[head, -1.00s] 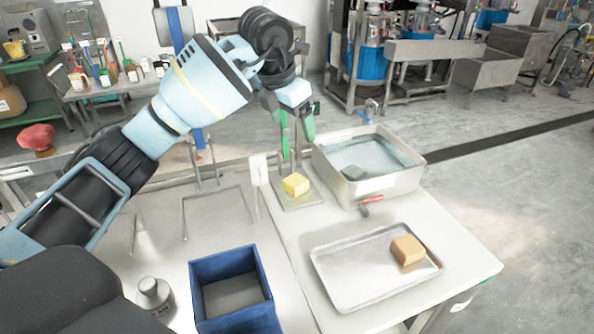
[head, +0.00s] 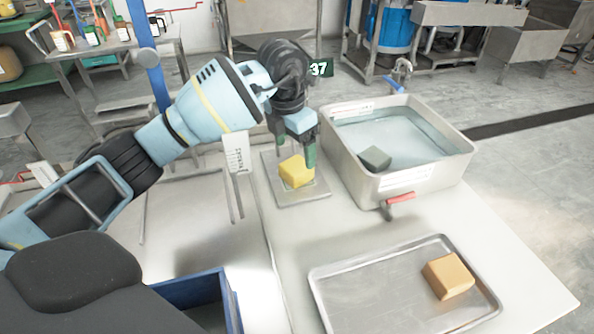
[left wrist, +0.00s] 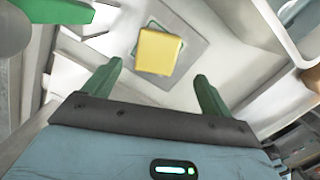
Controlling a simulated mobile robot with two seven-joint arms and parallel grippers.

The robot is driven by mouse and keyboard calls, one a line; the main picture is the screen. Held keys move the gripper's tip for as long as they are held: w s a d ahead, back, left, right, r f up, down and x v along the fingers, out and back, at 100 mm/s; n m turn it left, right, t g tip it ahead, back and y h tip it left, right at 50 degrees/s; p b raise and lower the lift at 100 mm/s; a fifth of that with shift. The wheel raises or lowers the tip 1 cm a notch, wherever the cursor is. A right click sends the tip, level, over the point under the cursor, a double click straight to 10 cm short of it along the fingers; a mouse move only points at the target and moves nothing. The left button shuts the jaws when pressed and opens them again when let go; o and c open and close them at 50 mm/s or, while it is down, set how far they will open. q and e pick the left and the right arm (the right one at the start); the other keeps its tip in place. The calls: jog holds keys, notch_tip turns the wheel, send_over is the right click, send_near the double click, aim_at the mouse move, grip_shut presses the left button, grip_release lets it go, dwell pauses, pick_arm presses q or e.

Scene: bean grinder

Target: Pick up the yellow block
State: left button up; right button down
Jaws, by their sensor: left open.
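The yellow block (head: 296,171) sits on a square grey metal plate (head: 303,199) on the white table. My left gripper (head: 296,160) is open and empty, with its green fingers above and around the block's far side in the head view. In the left wrist view the yellow block (left wrist: 158,52) lies beyond the two spread green fingertips of my left gripper (left wrist: 160,72), roughly centred between them and not held. My right gripper is not in view.
A metal basin of water (head: 455,150) with a dark block (head: 375,158) in it stands right of the plate. A metal tray (head: 335,280) with a tan block (head: 448,276) is in front. A blue bin (head: 232,300) is at front left.

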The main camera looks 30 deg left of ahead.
aim_at(296, 165)
pick_arm(q)
jog(key=shift+w+f, duration=0.2)
jog(key=shift+f, duration=1)
jog(key=shift+w+f, duration=0.25)
jog(key=shift+f, duration=0.9)
jog(key=shift+w+f, duration=0.2)
jog(key=shift+f, duration=1)
jog(key=c, duration=1.3)
jog(key=shift+o, duration=0.2)
jog(key=shift+r, duration=0.1)
jog(key=shift+r, duration=0.1)
jog(key=shift+a+r, duration=0.1)
jog(key=shift+r, duration=0.45)
notch_tip(296, 165, up, 2)
jog(key=shift+r, duration=0.2)
jog(key=s+d, duration=0.2)
jog(key=d, duration=0.2)
jog(key=s+d, duration=0.2)
jog(key=d, duration=0.3)
jog(key=s+d+r, duration=0.1)
jog(key=s+d, duration=0.2)
jog(key=d, duration=0.2)
jog(key=shift+d+r+b, duration=0.1)
jog(key=shift+d+b, duration=0.15)
jog(key=shift+b, duration=0.05)
